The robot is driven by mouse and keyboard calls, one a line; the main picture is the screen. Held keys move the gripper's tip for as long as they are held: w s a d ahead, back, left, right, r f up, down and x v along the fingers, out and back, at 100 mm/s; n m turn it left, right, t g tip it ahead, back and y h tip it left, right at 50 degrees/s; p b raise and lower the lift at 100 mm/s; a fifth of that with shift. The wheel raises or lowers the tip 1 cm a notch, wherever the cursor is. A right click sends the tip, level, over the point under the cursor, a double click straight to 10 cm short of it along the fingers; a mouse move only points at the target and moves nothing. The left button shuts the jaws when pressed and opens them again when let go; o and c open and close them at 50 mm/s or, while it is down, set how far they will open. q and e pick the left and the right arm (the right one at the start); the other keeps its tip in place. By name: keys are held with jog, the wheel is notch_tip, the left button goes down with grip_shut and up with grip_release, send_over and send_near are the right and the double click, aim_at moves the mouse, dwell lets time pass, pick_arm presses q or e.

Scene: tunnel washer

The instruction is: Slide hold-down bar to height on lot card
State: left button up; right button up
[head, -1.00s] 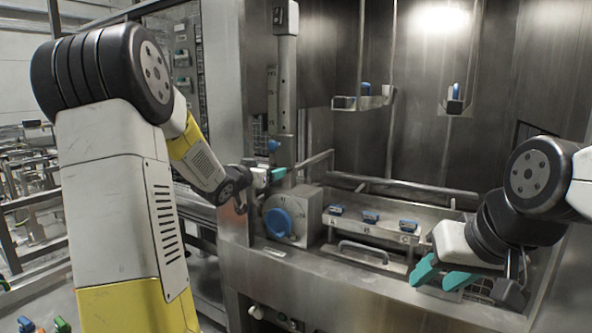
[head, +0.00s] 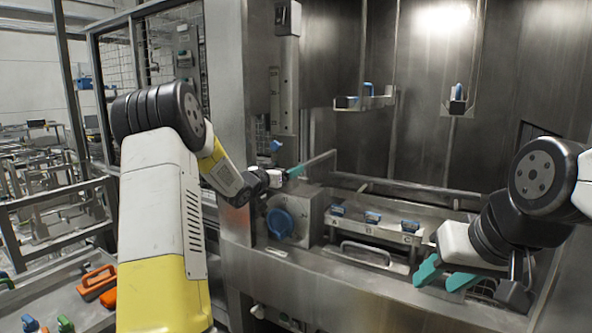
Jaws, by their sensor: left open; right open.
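A steel bar (head: 320,160), which looks like the hold-down bar, slants out beside the upright post (head: 285,85) on the left of the washer opening. A blue knob (head: 276,146) sits low on the post. My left gripper (head: 297,171) has teal fingers and is open at the near end of the bar, just below the knob; contact cannot be told. My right gripper (head: 445,276) is open over the front right of the washer, apart from the bar. I cannot make out a lot card.
A blue dial (head: 280,223) on a grey box stands below my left gripper. A rack (head: 365,228) with blue-handled pieces is to its right. Two small hanging brackets (head: 365,101) are higher up. Orange-handled items (head: 97,282) lie on the left table.

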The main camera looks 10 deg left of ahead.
aim_at(291, 182)
pick_arm(q)
grip_shut()
notch_tip(291, 182, down, 6)
jog(key=shift+s+d+r, duration=0.1)
jog(key=shift+d, duration=0.05)
dwell(0.3)
grip_release()
jog(key=shift+r, duration=0.1)
